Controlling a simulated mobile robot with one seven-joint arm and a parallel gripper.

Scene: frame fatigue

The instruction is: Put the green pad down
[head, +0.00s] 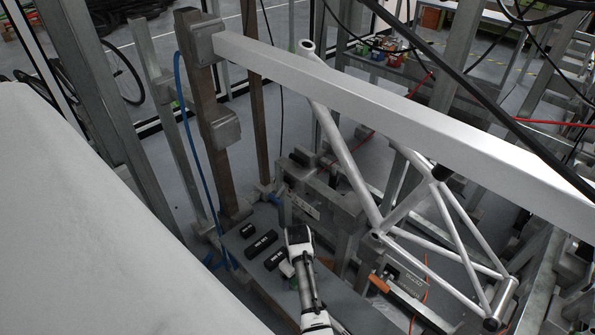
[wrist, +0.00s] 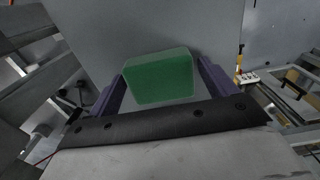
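In the wrist view the green pad (wrist: 160,77) lies between the two purple fingers of my gripper (wrist: 160,84). Its left and right edges reach the fingers, so the gripper looks shut on it. A plain grey surface (wrist: 160,30) is beyond the pad; I cannot tell whether the pad touches it. In the head view my white and black arm reaches up from the bottom edge over a grey bench top.
Several black blocks (head: 261,245) lie on the grey bench top (head: 238,239), left of my arm. A white tubular frame (head: 432,205) stands to the right, close by. A thick pale beam (head: 400,110) crosses above. Brown posts (head: 204,120) stand behind the bench.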

